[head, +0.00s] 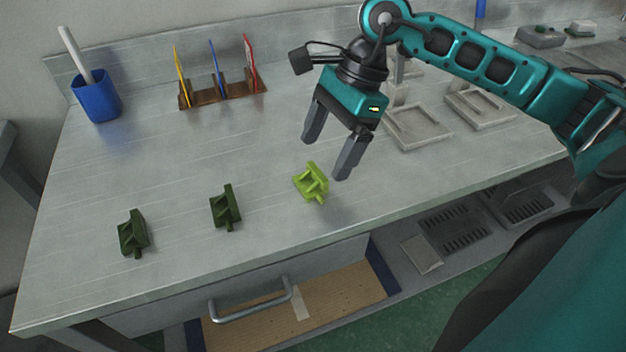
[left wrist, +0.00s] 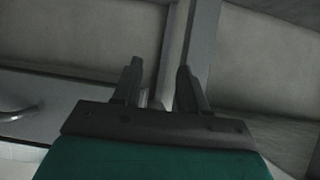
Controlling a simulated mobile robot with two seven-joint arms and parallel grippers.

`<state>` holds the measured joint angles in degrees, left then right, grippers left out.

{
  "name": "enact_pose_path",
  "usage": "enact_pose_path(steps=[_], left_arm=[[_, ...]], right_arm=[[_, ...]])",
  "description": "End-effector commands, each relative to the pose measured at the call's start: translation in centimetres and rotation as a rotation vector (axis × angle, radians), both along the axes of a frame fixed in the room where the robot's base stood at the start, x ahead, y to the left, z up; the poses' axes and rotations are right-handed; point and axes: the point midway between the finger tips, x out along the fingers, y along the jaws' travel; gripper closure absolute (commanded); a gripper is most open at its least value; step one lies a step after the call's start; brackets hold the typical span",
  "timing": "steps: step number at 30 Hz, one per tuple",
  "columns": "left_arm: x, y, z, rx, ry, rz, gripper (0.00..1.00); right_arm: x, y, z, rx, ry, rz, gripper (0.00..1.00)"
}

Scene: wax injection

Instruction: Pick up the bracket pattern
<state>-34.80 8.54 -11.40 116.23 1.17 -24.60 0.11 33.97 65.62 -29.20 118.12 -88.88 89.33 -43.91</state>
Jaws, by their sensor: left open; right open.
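Three bracket patterns lie in a row on the grey table (head: 120,280). A light green bracket pattern (head: 311,183) is the rightmost. A dark green one (head: 226,208) lies in the middle and another dark green one (head: 133,235) at the left. My right gripper (head: 322,160) is open and empty. It hangs above the table, just behind and right of the light green bracket, fingers pointing down. My left gripper (left wrist: 160,80) shows only in the left wrist view, open and empty, facing a grey wall and a metal post.
A blue cup (head: 98,97) with a white stick stands at the back left. A brown rack (head: 222,92) holds coloured tools at the back. Grey fixtures (head: 417,128) stand right of my right gripper.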

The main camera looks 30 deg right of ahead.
Motion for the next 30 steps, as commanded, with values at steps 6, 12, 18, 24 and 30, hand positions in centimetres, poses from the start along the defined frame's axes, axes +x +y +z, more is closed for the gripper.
enact_pose_path(steps=[6,12,18,24,30], left_arm=[[0.2,0.0,-0.1,0.000,-0.002,-0.001,0.57],[0.2,0.0,-0.1,-0.001,-0.001,-0.001,0.57],[0.2,-0.1,-0.1,-0.001,-0.001,-0.001,0.57],[0.2,-0.1,0.0,-0.001,-0.003,-0.001,0.57],[0.2,0.0,-0.1,-0.002,-0.004,-0.001,0.57]], right_arm=[[-0.1,1.2,-3.1,0.001,0.005,0.002,0.13],[0.0,1.5,-3.7,0.000,0.002,0.000,0.13],[0.0,1.4,-3.7,0.000,0.002,0.000,0.20],[0.0,1.4,-3.7,0.000,0.002,0.000,0.40],[0.0,1.4,-3.7,0.000,0.002,0.000,0.59]])
